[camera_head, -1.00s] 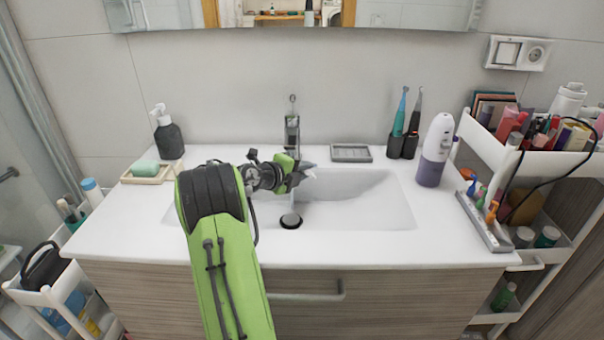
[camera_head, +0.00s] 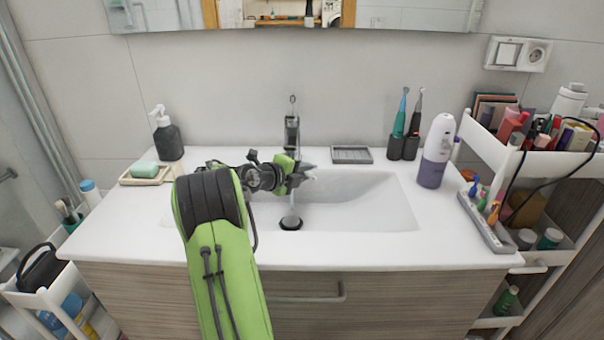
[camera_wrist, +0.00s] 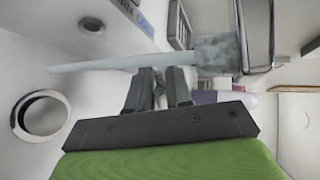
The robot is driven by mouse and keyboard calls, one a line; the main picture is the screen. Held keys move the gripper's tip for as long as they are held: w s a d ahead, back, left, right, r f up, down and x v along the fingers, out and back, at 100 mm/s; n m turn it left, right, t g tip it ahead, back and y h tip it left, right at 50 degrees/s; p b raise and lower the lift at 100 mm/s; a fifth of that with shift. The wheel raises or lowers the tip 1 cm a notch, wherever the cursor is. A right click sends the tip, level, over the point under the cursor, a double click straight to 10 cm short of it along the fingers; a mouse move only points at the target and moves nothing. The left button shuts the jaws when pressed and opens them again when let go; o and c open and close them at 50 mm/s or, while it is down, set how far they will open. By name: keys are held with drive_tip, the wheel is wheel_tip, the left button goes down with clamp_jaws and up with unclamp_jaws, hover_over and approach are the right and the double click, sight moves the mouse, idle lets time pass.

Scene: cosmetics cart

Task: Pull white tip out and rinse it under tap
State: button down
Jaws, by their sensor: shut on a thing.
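My gripper (camera_head: 303,172) is over the basin just below the tap (camera_head: 292,135). In the wrist view my gripper (camera_wrist: 160,84) has its fingers close together, shut on a small white piece, the white tip (camera_wrist: 160,99), mostly hidden between them. A pale stream of water (camera_wrist: 120,63) runs from the tap (camera_wrist: 257,30) past the fingertips. Its lower part shows above the drain (camera_head: 291,205) in the head view. I cannot tell whether the tip is in the stream. A white and purple bottle-shaped device (camera_head: 435,152) stands upright right of the basin.
A soap dispenser (camera_head: 167,138) and soap dish (camera_head: 146,180) stand at the left. A grey dish (camera_head: 352,154) and two toothbrushes in a holder (camera_head: 403,146) stand behind the basin. A grey tray (camera_head: 485,220) lies at the right edge beside a loaded cart (camera_head: 530,160).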

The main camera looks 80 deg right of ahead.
drive_tip(key=s+a, duration=0.2)
drive_tip(key=a, duration=0.3)
drive_tip(key=shift+a, duration=0.35)
idle(0.5)
idle(0.6)
drive_tip(key=s+a+r, duration=0.1)
drive_tip(key=a+r, duration=0.3)
drive_tip(key=r, duration=0.1)
drive_tip(key=shift+s+a, duration=0.3)
drive_tip(key=shift+a, duration=0.05)
drive_tip(key=shift+s, duration=0.1)
